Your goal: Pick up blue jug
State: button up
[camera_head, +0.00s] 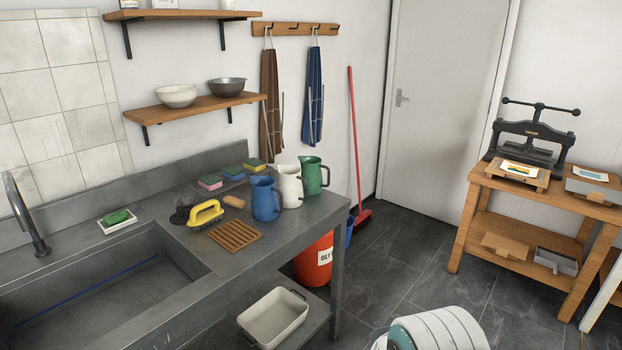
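The blue jug (265,199) stands upright on the grey counter (300,226), near its right end. Its handle faces right, close to the white jug. A white jug (290,186) and a green jug (312,175) stand just behind it to the right, in a row. My gripper is not in view. A white rounded part with a teal band at the bottom edge looks like my arm; its end is not visible.
A wooden slatted rack (235,235), yellow-handled brush (203,214) and several sponges (210,182) lie left of the jugs. The sink (100,290) is at left. A white tub (273,317) is on the lower shelf, an orange bin (314,262) under the counter.

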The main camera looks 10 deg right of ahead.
aim_at(264, 204)
jog(key=i+j, duration=0.1)
jog(key=i, duration=1.3)
jog(key=j+u, duration=0.05)
jog(key=j, duration=0.05)
